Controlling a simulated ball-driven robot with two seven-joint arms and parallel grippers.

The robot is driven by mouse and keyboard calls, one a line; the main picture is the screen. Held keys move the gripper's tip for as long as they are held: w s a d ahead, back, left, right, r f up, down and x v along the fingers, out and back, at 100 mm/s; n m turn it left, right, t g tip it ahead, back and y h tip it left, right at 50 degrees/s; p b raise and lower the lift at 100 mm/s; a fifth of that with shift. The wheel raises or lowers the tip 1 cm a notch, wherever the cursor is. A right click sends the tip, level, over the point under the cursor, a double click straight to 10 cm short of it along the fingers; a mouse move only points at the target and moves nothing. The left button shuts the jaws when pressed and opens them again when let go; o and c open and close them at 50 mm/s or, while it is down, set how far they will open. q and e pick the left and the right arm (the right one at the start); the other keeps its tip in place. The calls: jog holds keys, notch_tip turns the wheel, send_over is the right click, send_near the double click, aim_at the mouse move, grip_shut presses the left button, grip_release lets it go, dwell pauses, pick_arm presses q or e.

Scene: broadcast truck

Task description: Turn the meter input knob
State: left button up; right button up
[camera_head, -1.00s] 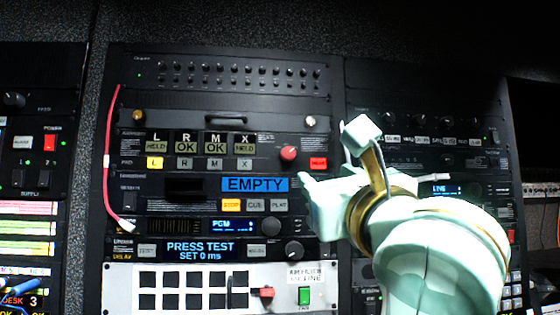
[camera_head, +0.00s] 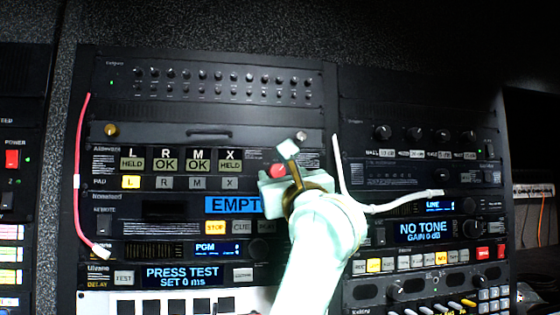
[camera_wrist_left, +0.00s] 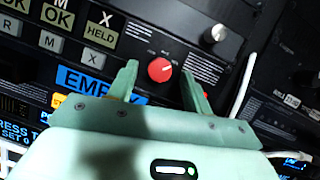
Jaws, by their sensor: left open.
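A round red knob (camera_head: 277,171) sits at the right of the panel with the L, R, M and X windows. In the left wrist view the red knob (camera_wrist_left: 159,70) shows whole, with small marks around it. Its label is too small to read, so I cannot tell if it is the meter input knob. My left gripper (camera_head: 280,168) is open in front of it. In the wrist view the fingers of the left gripper (camera_wrist_left: 160,75) stand on either side of the knob, with gaps; I see no contact. My right gripper is not in view.
A silver knob (camera_wrist_left: 215,34) is up and right of the red knob. A blue EMPTY display (camera_head: 232,205) lies just below. A white cable (camera_head: 405,203) hangs right of my gripper, and a red cable (camera_head: 78,170) runs down the rack's left side.

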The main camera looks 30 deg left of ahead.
pick_arm(q)
jog(key=shift+w+a+r, duration=0.25)
jog(key=shift+w+a, duration=0.25)
jog(key=shift+w, duration=0.05)
jog(key=c, duration=0.9)
jog(key=shift+c, duration=0.4)
